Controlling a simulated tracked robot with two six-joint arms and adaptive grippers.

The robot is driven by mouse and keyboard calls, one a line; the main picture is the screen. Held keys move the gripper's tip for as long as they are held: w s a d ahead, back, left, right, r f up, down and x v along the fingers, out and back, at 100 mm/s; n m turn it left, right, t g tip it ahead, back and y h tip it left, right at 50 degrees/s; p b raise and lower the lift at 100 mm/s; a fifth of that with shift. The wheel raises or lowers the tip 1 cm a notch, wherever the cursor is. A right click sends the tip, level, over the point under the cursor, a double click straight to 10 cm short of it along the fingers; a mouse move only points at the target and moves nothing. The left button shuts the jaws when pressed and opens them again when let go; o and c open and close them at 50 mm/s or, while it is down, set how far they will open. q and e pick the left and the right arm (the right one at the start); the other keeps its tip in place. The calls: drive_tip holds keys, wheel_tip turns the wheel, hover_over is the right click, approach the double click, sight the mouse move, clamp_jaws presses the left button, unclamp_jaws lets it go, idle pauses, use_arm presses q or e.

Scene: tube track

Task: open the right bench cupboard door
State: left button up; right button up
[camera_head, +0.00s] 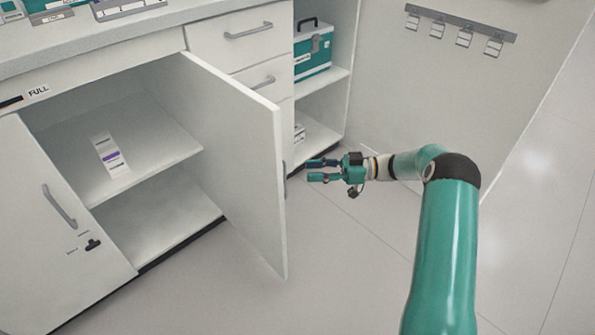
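The right bench cupboard door (252,165) stands swung out from the white bench, with the shelves behind it in plain view. Part of its handle (285,180) shows at the door's outer edge, on the side facing my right gripper. My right gripper (308,170) is just right of that edge, fingers pointing left at the handle. Its two teal fingers are apart, with nothing visible between them. I cannot tell whether a fingertip touches the handle. My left gripper is not in view.
The left door (55,220) is shut. Drawers (240,40) and an open shelf with a teal case (314,55) lie behind. The floor (330,260) before the open door is clear.

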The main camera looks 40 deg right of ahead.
drive_tip(key=v, duration=0.5)
drive_tip(key=shift+s, duration=0.1)
idle(0.3)
